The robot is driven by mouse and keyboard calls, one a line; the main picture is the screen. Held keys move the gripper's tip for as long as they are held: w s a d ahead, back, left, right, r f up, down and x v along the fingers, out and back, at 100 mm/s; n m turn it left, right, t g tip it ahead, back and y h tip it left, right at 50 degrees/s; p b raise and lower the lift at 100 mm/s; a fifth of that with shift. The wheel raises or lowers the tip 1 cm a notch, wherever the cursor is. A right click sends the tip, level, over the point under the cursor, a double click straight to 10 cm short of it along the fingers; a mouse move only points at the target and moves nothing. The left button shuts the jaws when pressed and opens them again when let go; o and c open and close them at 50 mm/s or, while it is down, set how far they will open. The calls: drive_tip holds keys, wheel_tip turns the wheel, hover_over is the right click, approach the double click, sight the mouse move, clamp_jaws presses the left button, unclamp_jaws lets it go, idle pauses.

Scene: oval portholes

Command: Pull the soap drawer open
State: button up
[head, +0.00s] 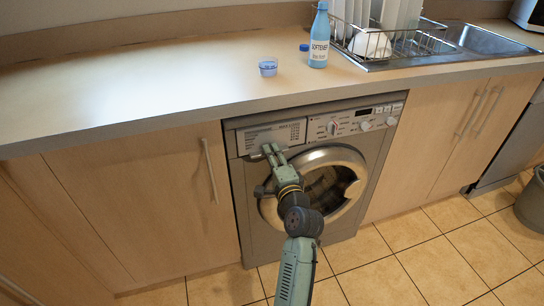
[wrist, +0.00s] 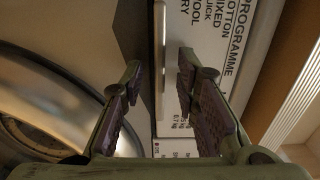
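The soap drawer (head: 280,132) is at the top left of the washing machine's front, and it looks closed in the head view. Its pale front (wrist: 215,35) with printed programme text fills the upper right of the wrist view. My gripper (head: 268,150) is at the lower left edge of the drawer front. In the wrist view, my gripper (wrist: 158,68) is open, with one finger on each side of a thin pale lip (wrist: 159,50) along the drawer's edge. Gaps show between the lip and both fingertips. Whether the fingers touch it deeper in cannot be told.
The round washer door (head: 330,185) is below the drawer, partly behind my arm. The counter (head: 150,85) overhangs above. A softener bottle (head: 319,40), blue cap (head: 304,47) and small cup (head: 268,67) stand on it. Cabinet doors (head: 150,200) flank the machine.

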clamp_jaws()
idle(0.3)
idle(0.6)
